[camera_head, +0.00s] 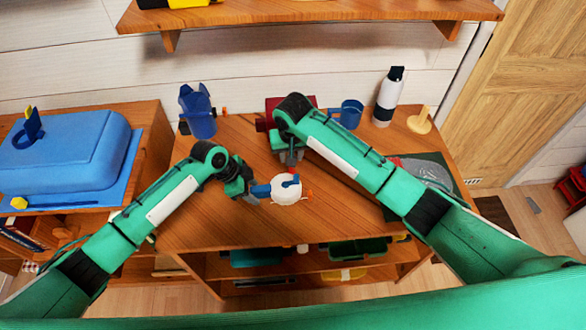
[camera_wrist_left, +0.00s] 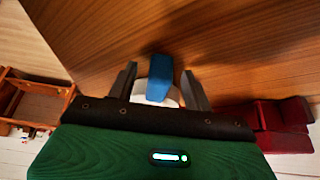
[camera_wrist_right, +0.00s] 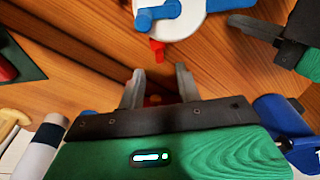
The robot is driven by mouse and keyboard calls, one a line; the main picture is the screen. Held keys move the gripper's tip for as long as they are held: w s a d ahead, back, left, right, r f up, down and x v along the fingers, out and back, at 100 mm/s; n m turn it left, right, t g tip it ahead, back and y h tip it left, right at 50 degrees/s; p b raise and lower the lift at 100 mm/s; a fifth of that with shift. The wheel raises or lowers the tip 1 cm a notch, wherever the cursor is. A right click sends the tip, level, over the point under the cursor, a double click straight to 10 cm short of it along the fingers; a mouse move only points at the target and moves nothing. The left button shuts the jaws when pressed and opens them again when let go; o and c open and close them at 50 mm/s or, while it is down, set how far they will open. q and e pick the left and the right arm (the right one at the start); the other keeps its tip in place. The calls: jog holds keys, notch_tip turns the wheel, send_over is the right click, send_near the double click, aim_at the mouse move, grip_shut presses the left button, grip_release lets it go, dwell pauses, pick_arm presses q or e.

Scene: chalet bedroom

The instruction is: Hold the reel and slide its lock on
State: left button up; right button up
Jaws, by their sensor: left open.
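The white reel (camera_head: 286,190) with a blue crank on its face is at the middle front of the wooden table. A blue handle (camera_head: 260,191) sticks out of its left side. My left gripper (camera_head: 252,188) is open at that handle; in the left wrist view (camera_wrist_left: 160,80) the handle lies between the spread fingers. An orange piece (camera_head: 308,194) shows at the reel's right. My right gripper (camera_wrist_right: 160,70) points at the reel from behind, fingers apart. A small red piece (camera_wrist_right: 157,50) lies just beyond its fingertips by the reel's edge; I cannot tell whether it is attached. Which piece is the lock is unclear.
At the table's back stand a blue holder (camera_head: 197,112), a dark red object (camera_head: 290,104), a blue mug (camera_head: 351,114), a white bottle (camera_head: 389,97) and a yellowish stand (camera_head: 420,120). A dark green mat (camera_head: 440,162) lies right. The table's front left is clear.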

pick_arm(q)
jog(key=v, duration=1.2)
